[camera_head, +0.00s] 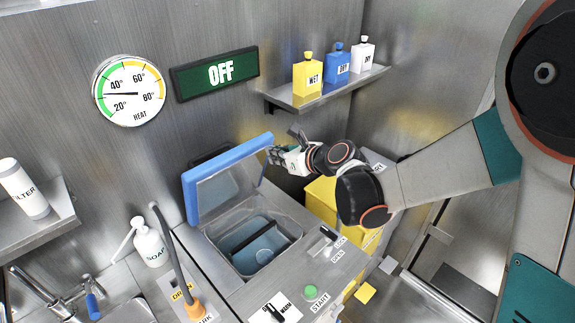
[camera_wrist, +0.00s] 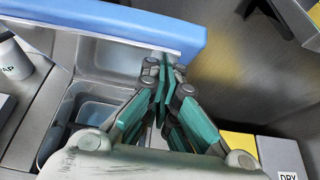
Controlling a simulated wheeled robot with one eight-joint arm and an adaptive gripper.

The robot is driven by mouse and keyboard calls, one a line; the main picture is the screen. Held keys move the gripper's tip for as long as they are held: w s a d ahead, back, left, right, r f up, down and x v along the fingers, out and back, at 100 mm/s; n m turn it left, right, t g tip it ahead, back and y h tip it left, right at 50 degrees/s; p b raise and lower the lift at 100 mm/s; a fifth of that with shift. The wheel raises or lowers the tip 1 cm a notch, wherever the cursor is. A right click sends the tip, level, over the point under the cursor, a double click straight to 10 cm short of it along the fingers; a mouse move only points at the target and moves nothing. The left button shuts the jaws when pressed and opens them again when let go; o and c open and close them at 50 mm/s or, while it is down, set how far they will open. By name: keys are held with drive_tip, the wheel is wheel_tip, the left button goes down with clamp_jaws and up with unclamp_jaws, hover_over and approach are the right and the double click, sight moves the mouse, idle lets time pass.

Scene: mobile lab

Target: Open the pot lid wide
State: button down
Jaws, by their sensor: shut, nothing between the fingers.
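The pot lid (camera_head: 229,181) is a blue-rimmed panel, raised and tilted up at the back of the pot. The pot (camera_head: 284,226) is a metal basin set in the counter, open at the top, with a divider across it. The lid's blue edge also crosses the top of the wrist view (camera_wrist: 110,22). My gripper (camera_head: 276,156) is at the lid's right edge. In the wrist view my gripper (camera_wrist: 166,68) has its fingers together, tips close to the lid's pale lower edge. I cannot tell whether they touch it.
A shelf (camera_head: 325,91) with yellow, blue and white bottles is on the wall above my gripper. A yellow box (camera_head: 321,194) stands right of the pot. A soap bottle (camera_head: 149,243), lever (camera_head: 178,255) and sink faucet (camera_head: 38,290) are at left. A green start button (camera_head: 310,292) is in front.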

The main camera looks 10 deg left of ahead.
sight(259, 138)
drive_tip(key=shift+w+a+r, duration=0.3)
drive_tip(key=shift+w+a, duration=0.15)
drive_tip(key=shift+a, duration=0.1)
drive_tip(key=w+a+r, duration=0.1)
drive_tip(key=a, duration=0.1)
drive_tip(key=w+a+r+p, duration=0.1)
drive_tip(key=w, duration=0.1)
drive_tip(key=shift+w+a, duration=0.1)
drive_tip(key=shift+a, duration=0.3)
drive_tip(key=shift+d, duration=0.1)
